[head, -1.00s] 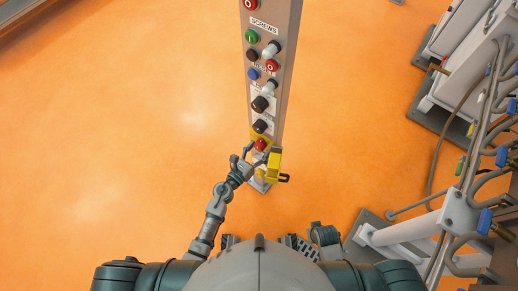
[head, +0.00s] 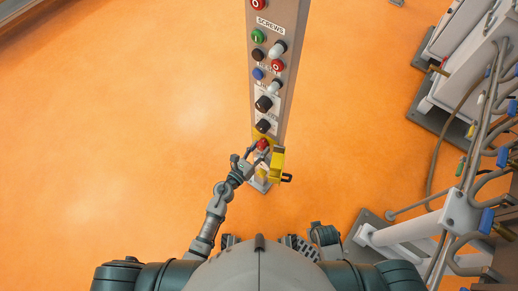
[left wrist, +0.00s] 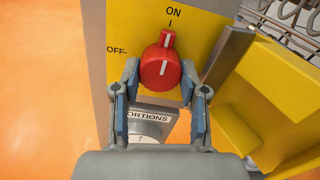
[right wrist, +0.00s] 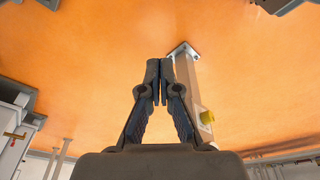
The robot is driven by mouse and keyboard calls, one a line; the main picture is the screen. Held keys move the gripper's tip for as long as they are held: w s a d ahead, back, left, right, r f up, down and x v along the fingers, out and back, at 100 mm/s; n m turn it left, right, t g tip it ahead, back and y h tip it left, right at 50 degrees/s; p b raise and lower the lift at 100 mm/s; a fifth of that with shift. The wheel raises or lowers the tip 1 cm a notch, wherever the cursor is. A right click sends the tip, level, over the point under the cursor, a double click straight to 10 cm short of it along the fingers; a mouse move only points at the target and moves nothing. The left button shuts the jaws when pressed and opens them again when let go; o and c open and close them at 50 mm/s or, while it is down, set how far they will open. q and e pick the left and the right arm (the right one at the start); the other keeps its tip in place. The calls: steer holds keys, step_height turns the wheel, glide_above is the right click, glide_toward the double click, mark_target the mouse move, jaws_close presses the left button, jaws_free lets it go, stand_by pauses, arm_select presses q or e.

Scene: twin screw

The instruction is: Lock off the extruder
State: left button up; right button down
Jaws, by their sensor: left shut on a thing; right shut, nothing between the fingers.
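The red rotary switch (left wrist: 160,68) sits on a yellow plate marked ON and OFF, on the lower part of the control column (head: 279,90). Its white mark points up to ON. My left gripper (left wrist: 160,80) is shut on the red switch, one finger on each side; in the head view it reaches the switch (head: 262,145) from the lower left. A yellow cover (left wrist: 265,95) stands open to the right of the switch; it also shows in the head view (head: 278,163). My right gripper (right wrist: 160,68) is shut and empty, away from the column.
Above the switch, the column carries black knobs (head: 263,104), a green button (head: 257,36) and red buttons (head: 278,66). A label reading "ORTIONS" (left wrist: 150,114) shows below the switch. Machinery with pipes (head: 470,150) stands on the right. The orange floor at left is clear.

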arm_select(q)
steer(key=shift+w, duration=0.1)
arm_select(e)
steer(key=shift+w, duration=0.1)
arm_select(q)
steer(key=shift+n, duration=0.4)
steer(key=shift+r+n+p, duration=0.1)
steer(key=shift+n+p, duration=0.35)
steer(key=shift+n, duration=0.15)
steer(key=shift+n+p, duration=0.3)
steer(key=shift+n, duration=0.5)
steer(key=n+p, duration=0.1)
steer(key=n, duration=0.4)
steer(key=shift+p, duration=0.35)
steer(key=n+p, duration=0.1)
steer(key=n, duration=0.4)
steer(key=shift+p, duration=0.3)
steer(key=n+p, duration=0.1)
steer(key=n, duration=0.1)
steer(key=shift+n, duration=1.3)
arm_select(e)
steer(key=s+f, duration=0.3)
steer(key=f, duration=0.4)
steer(key=s+f, duration=0.4)
steer(key=f, duration=0.3)
steer(key=shift+s+d+f+g, duration=0.2)
steer(key=shift+d+g, duration=0.1)
steer(key=shift+d, duration=0.15)
